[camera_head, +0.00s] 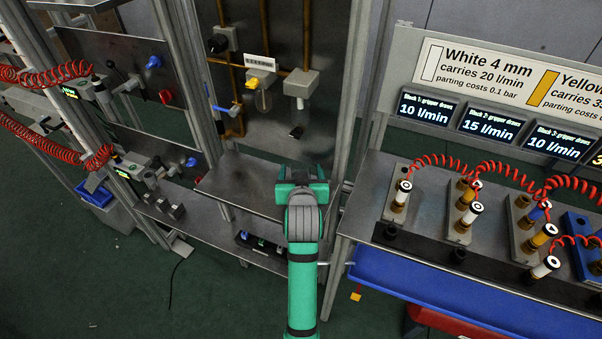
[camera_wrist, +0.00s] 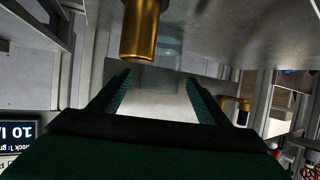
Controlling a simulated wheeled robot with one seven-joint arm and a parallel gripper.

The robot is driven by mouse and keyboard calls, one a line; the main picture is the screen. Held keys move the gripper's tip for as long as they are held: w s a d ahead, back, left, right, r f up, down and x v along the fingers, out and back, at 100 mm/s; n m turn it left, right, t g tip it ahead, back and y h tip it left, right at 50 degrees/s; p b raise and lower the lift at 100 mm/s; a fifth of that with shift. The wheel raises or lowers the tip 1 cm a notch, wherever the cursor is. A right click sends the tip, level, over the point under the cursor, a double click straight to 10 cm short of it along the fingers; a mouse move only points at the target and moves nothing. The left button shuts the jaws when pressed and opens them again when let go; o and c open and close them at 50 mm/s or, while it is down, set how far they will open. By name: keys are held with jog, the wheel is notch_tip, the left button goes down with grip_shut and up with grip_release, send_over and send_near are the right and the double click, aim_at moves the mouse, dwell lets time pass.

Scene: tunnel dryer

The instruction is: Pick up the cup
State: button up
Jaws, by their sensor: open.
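My gripper (camera_head: 302,173) is in front of the upright metal panel, above the grey shelf. No other cup is clear to me.
A brass cylinder (camera_wrist: 140,28) stands close to the fingertips in the wrist view. The shelf (camera_head: 250,187) below is largely bare. At right, a bench holds several blocks with red coiled hoses (camera_head: 430,160); a blue tray (camera_head: 430,295) is under it. Frame posts (camera_head: 350,100) flank the panel.

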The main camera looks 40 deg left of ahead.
jog(key=shift+w+a+f, duration=0.25)
jog(key=shift+w+a, duration=0.05)
jog(key=shift+w, duration=0.15)
jog(key=c, duration=1.3)
jog(key=shift+o, duration=0.2)
jog(key=shift+r, duration=0.1)
